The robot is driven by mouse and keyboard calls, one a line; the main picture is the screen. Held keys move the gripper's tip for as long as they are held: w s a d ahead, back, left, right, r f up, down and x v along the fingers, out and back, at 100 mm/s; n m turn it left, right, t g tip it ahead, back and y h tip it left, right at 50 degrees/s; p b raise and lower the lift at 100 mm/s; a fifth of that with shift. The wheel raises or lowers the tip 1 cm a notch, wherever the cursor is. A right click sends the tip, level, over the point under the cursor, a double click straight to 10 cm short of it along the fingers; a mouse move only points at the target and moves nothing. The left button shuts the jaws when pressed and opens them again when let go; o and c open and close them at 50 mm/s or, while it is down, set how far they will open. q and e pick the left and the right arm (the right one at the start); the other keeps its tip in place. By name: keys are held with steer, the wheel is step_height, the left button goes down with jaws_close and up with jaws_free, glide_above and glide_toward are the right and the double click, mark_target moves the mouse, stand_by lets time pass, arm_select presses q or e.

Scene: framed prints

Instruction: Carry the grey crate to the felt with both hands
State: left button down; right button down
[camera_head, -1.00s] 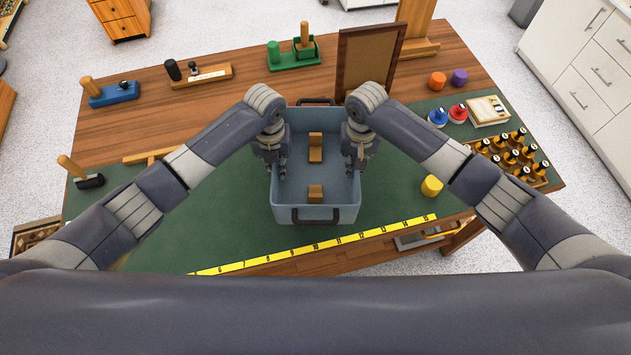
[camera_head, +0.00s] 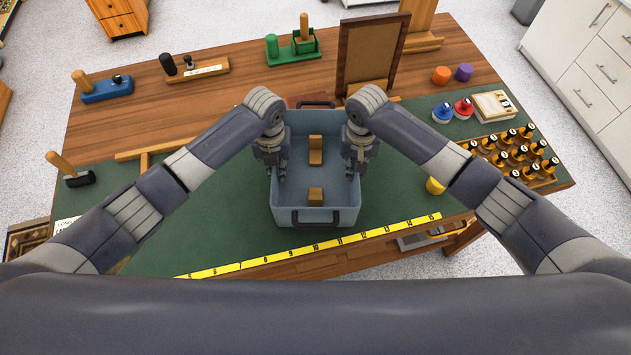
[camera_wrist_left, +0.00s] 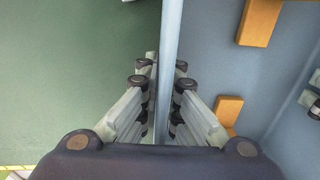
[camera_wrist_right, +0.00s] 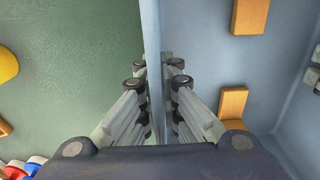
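The grey crate (camera_head: 348,216) is upright in the middle of the head view, with two wooden blocks inside, one farther (camera_head: 315,150) and one nearer (camera_head: 315,195). My left gripper (camera_head: 276,168) is shut on its left wall, which runs between the fingers in the left wrist view (camera_wrist_left: 167,60). My right gripper (camera_head: 355,168) is shut on its right wall, likewise between the fingers in the right wrist view (camera_wrist_right: 153,50). The green felt (camera_head: 200,220) spreads below and around the crate. The crate's underside is hidden, so I cannot tell whether it touches the felt.
A yellow numbered tape (camera_head: 310,248) lies along the front. A brown frame (camera_head: 374,52) stands behind the crate.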

arm_select(q)
steer(key=shift+f+b, duration=0.4)
steer(key=shift+f, duration=0.05)
arm_select(e)
steer(key=shift+f, duration=0.45)
arm_select(q)
steer(key=c, duration=1.8)
jaws_free()
arm_select(e)
steer(key=c, duration=1.8)
jaws_free()
steer(key=shift+s, duration=0.1)
arm_select(q)
steer(key=shift+s, duration=0.1)
step_height(320, 180, up, 12)
steer(key=shift+f, duration=0.2)
steer(key=shift+r, duration=0.2)
arm_select(e)
steer(key=shift+r, duration=0.2)
step_height(320, 180, up, 12)
steer(key=shift+f, duration=0.2)
arm_select(q)
steer(key=shift+f, duration=0.1)
arm_select(e)
steer(key=shift+f, duration=0.1)
